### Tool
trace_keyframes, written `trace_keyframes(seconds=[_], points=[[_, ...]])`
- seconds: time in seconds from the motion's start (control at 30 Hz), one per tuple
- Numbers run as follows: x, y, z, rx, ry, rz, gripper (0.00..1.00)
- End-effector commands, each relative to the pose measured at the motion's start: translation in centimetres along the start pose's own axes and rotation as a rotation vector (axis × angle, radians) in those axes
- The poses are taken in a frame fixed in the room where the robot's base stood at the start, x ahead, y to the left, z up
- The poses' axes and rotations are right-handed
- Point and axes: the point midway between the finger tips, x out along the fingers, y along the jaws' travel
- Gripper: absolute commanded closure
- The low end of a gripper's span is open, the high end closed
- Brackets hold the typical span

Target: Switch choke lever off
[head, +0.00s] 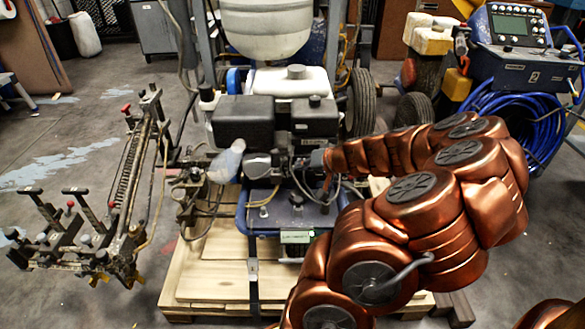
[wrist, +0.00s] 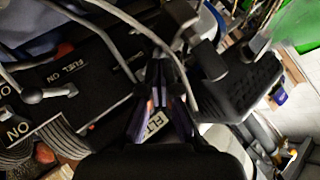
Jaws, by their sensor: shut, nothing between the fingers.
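The line striper's engine (head: 243,122) has a black cover and stands in the middle of the head view. My copper arm reaches it from the right. My gripper (head: 326,186) is at the engine's right side, small and partly hidden there. In the wrist view my gripper (wrist: 162,105) is shut and empty, close to dark engine parts and a grey cable. A lever with a round knob (wrist: 32,95) shows at the left, near a "FUEL ON" label (wrist: 68,70) and an "ON" label (wrist: 16,131). I cannot tell which part is the choke lever.
A ribbed black part (wrist: 245,92) and a curved cable (wrist: 130,22) lie close around the fingers. The striper stands on a wooden pallet (head: 210,285). A blue machine with a coiled hose (head: 512,112) is at the right. Open floor (head: 60,125) lies at the left.

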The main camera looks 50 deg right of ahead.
Motion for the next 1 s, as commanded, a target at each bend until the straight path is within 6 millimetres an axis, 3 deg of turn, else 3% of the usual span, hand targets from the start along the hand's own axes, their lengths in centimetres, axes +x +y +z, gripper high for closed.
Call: trace_keyframes(seconds=[1.0], points=[[0.1, 0.7, -1.1, -0.004, -0.003, -0.003, 1.00]])
